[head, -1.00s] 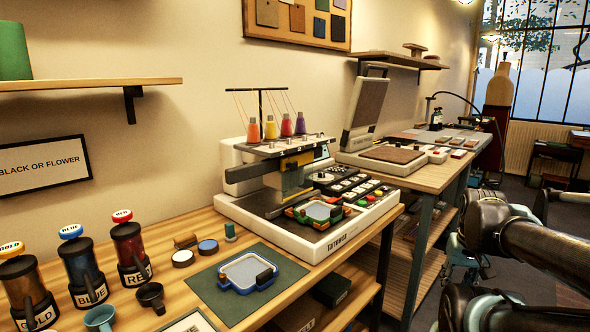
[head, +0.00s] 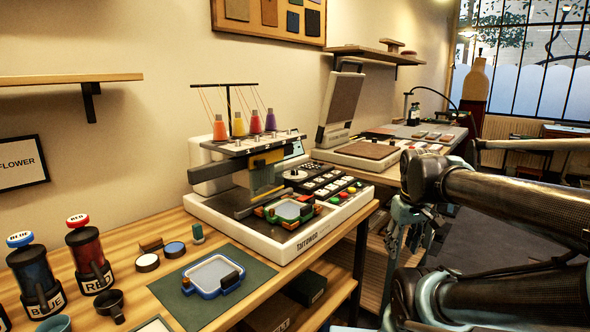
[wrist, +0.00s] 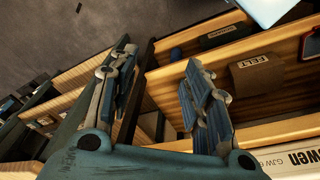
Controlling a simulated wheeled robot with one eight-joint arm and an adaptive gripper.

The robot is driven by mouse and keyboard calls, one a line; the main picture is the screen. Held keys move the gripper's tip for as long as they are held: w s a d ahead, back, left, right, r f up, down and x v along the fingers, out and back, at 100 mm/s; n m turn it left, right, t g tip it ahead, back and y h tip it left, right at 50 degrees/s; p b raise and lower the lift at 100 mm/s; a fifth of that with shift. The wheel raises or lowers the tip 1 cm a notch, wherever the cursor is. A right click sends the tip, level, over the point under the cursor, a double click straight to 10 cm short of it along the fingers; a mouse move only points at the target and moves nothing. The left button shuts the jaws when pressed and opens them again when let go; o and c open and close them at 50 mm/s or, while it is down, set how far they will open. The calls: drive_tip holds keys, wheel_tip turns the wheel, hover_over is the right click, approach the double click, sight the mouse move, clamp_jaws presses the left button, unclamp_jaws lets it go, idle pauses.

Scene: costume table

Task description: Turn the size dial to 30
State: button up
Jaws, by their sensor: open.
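A white embroidery machine (head: 290,238) stands on the wooden table in the head view. A round, pale dial (head: 294,174) sits at the back left of its black control panel, left of the rows of buttons. I cannot read the dial's numbers or its setting. My gripper (head: 408,228) hangs to the right of the machine, beyond the table's right end, well apart from the dial. In the wrist view my gripper (wrist: 158,62) is open, with nothing between its fingers. The dial does not show there.
A green mat with a blue-rimmed hoop (head: 213,276) lies in front of the machine. Red and blue canisters (head: 88,255) stand at the left. A heat press (head: 352,150) stands behind. Shelves with a box labelled FELT (wrist: 256,75) lie below my gripper.

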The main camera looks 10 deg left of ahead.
drive_tip(key=w+a+r+n, duration=0.5)
drive_tip(key=w+r+n, duration=0.4)
drive_tip(key=r, duration=0.3)
wheel_tip(320, 180, up, 17)
drive_tip(key=n+g, duration=0.2)
drive_tip(key=n, duration=2.4)
hover_over(295, 170)
drive_tip(key=f, duration=1.7)
drive_tip(key=shift+w+a+f, duration=0.1)
drive_tip(key=shift+w, duration=0.1)
clamp_jaws()
